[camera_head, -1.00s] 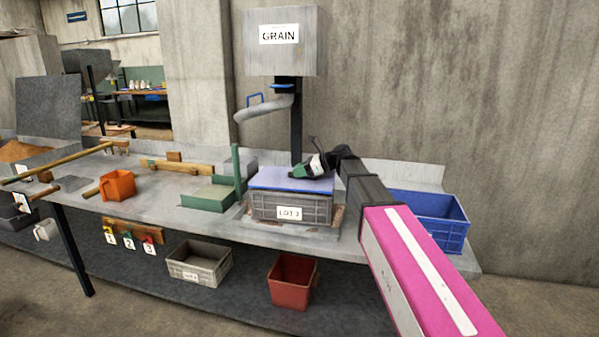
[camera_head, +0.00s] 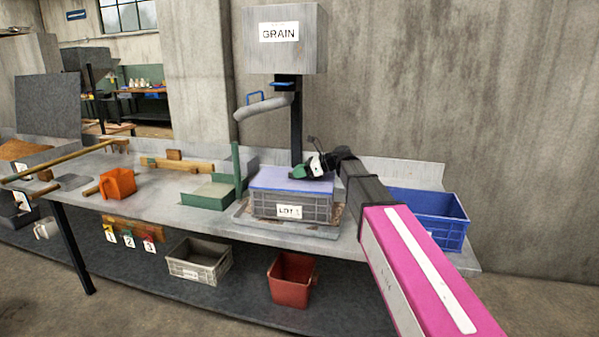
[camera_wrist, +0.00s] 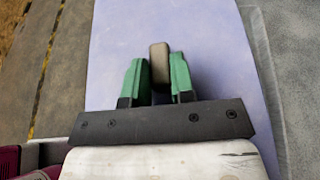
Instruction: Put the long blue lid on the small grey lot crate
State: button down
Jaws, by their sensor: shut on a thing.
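The long blue lid (camera_head: 285,179) lies flat over the top of the small grey lot crate (camera_head: 297,206), which carries a white label reading LOT. The crate stands on a tray on the bench, under the grain box. My gripper (camera_head: 307,169) is at the lid's right rear part. In the wrist view the green fingers of my gripper (camera_wrist: 158,80) are shut on the tan handle (camera_wrist: 159,62) of the pale blue lid (camera_wrist: 205,45). My gripper hides part of the lid in both views. I cannot tell whether the lid is fully seated on the rim.
A blue crate (camera_head: 428,233) stands right of the lot crate, partly behind my arm. A green tray (camera_head: 207,194) and an orange scoop (camera_head: 117,184) are to the left. The grain box (camera_head: 286,40) and its grey spout (camera_head: 263,108) hang above. A grey crate and red bucket are below.

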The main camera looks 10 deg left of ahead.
jog(key=shift+f, duration=0.1)
dwell(0.3)
jog(key=c, duration=0.9)
grip_release()
